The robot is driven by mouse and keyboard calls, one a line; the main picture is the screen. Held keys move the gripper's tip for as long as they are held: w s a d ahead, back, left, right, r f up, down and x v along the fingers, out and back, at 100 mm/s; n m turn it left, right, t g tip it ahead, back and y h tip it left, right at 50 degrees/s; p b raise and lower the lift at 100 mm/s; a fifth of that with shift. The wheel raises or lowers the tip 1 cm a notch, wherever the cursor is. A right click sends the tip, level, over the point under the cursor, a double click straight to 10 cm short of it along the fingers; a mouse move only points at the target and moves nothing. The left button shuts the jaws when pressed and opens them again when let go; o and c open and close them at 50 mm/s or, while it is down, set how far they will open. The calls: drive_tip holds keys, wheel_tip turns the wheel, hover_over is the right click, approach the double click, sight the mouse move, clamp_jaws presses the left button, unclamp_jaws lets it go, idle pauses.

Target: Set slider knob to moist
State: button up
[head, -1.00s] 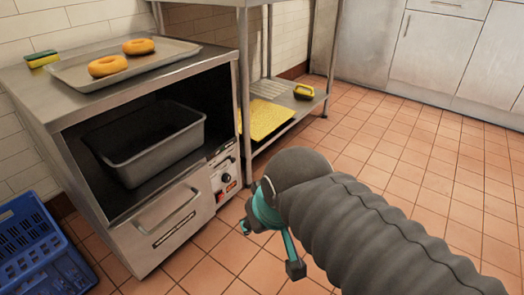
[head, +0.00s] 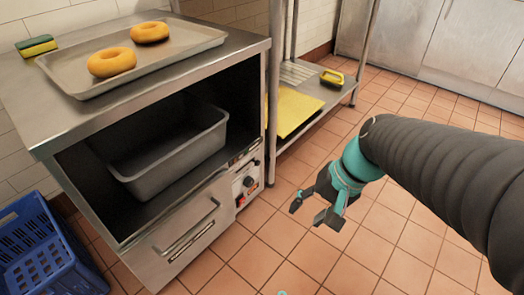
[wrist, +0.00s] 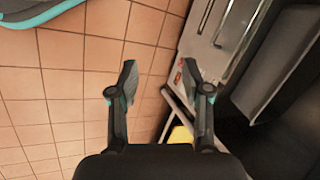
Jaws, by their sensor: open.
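The metal cabinet has a narrow control panel (head: 247,180) on its front right edge, with a dark round knob (head: 249,181) and a red mark low on it. I cannot make out a slider knob or any moist label at this size. My gripper (head: 308,210) is open and empty in front of the cabinet, to the right of the panel and apart from it. In the wrist view its two fingers (wrist: 158,90) are spread over floor tiles. The panel's red part (wrist: 178,76) shows there, just left of the right finger.
The cabinet holds a grey bin (head: 175,160) above a drawer with a handle (head: 188,215). A tray (head: 190,48) with two bagels and a sponge (head: 37,46) are on top. A blue crate (head: 40,255) stands left; a metal rack (head: 300,130) stands behind. The tiled floor ahead is clear.

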drive_tip(key=w+a+f+m+g+y, duration=0.2)
drive_tip(key=w+a+f+m+y, duration=0.1)
drive_tip(key=w+a+m+y, duration=0.3)
drive_tip(key=m+t+y+p, duration=0.2)
drive_tip(key=m+t+y, duration=0.1)
drive_tip(key=m+t, duration=1.1)
approach(259, 163)
drive_tip(key=w+a+m, duration=0.1)
drive_tip(key=w+a, duration=0.2)
drive_tip(key=w+a+m+g, duration=0.1)
drive_tip(key=w+a, duration=0.2)
drive_tip(key=a, duration=0.1)
drive_tip(key=shift+w+r+g+b, duration=0.2)
drive_tip(key=shift+g+b, duration=0.1)
drive_tip(key=shift+b, duration=0.05)
clamp_jaws()
drive_tip(key=shift+d, duration=0.1)
